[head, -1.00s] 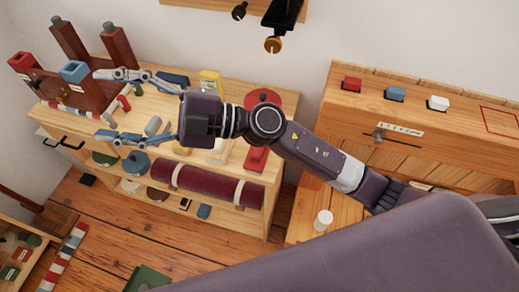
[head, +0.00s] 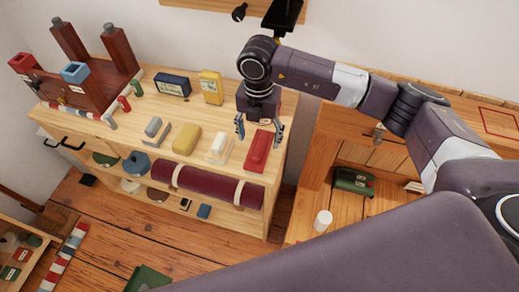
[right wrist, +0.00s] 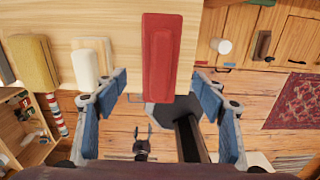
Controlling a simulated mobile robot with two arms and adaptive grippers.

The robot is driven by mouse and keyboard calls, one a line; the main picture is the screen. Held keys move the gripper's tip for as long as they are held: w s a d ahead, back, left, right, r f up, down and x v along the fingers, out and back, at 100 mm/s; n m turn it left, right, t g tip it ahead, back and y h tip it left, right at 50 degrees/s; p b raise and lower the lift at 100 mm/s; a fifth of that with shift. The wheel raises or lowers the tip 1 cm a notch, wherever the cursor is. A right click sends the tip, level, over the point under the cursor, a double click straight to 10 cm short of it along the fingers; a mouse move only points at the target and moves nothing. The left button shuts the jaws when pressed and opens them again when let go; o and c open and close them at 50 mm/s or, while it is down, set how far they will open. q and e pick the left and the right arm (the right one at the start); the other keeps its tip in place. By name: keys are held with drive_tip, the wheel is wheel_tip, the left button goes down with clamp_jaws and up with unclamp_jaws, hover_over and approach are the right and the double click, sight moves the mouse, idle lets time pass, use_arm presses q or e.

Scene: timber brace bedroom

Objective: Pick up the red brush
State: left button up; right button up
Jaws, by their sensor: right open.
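The red brush (head: 258,150) lies on the right end of the wooden shelf top. In the right wrist view the red brush (right wrist: 162,50) is a long red block, upper middle. My right gripper (head: 259,133) is open, pointing down above the brush. In the right wrist view its blue-grey fingers (right wrist: 160,82) are spread on both sides of the brush's near end, with nothing held. The gap between fingers and brush is hard to judge.
A white-topped brush (head: 218,148), a yellow brush (head: 186,138) and a grey brush (head: 153,128) lie left of the red one. A yellow box (head: 210,88) and a dark blue box (head: 172,86) stand behind. A dark red roll (head: 205,185) lies below the shelf top.

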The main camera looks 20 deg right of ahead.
sight(260, 143)
wheel_tip(260, 143, down, 5)
drive_tip(key=shift+w+d+r+p, duration=0.1)
drive_tip(key=shift+d+r+p, duration=0.05)
drive_tip(key=shift+p, duration=0.75)
drive_tip(key=shift+w+f, duration=0.1)
drive_tip(key=shift+f, duration=0.45)
drive_tip(key=c, duration=1.3)
drive_tip(key=shift+c, duration=0.2)
drive_tip(key=shift+r, duration=0.15)
wheel_tip(260, 143, up, 20)
drive_tip(key=b, duration=0.3)
drive_tip(key=shift+b, duration=0.4)
